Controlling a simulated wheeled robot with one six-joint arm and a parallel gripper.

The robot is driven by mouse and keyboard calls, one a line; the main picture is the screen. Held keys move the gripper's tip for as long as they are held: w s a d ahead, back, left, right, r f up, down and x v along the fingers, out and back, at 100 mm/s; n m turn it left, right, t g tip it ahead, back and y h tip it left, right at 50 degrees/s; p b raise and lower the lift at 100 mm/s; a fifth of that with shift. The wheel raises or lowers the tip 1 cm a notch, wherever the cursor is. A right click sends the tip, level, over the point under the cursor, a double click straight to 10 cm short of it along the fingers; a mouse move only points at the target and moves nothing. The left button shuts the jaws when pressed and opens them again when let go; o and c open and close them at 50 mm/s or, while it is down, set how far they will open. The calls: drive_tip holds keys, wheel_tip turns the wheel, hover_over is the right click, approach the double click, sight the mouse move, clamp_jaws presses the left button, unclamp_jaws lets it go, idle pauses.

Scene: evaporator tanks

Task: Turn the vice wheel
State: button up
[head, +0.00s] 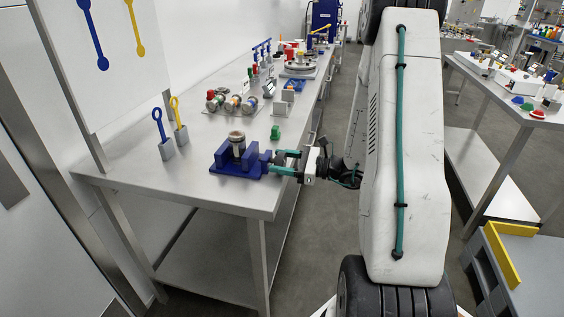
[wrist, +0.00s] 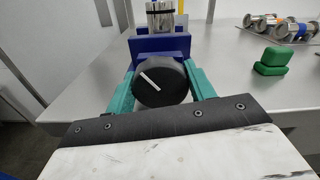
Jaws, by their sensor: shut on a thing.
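The blue vice (head: 236,164) stands near the front end of the steel table, with a metal cylinder (head: 237,143) upright in its jaws. In the wrist view the vice's black round wheel (wrist: 161,83) faces me, with a white line mark slanting from upper left to lower right. My gripper (head: 285,162) reaches in from the right, level with the wheel. Its two green fingers (wrist: 161,88) lie on the left and right sides of the wheel, shut on it. In the head view the fingers hide most of the wheel.
A green object (head: 275,132) stands on the table just behind my gripper. Blue and yellow tools in grey holders (head: 167,150) stand at the left, and several metal cylinders (head: 230,103) lie farther back.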

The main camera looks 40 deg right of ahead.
drive_tip(key=m, duration=0.6)
idle(0.6)
drive_tip(key=o, duration=1)
drive_tip(key=shift+d, duration=0.1)
drive_tip(key=v, duration=0.7)
drive_tip(key=shift+s+d, duration=0.2)
drive_tip(key=shift+s, duration=0.15)
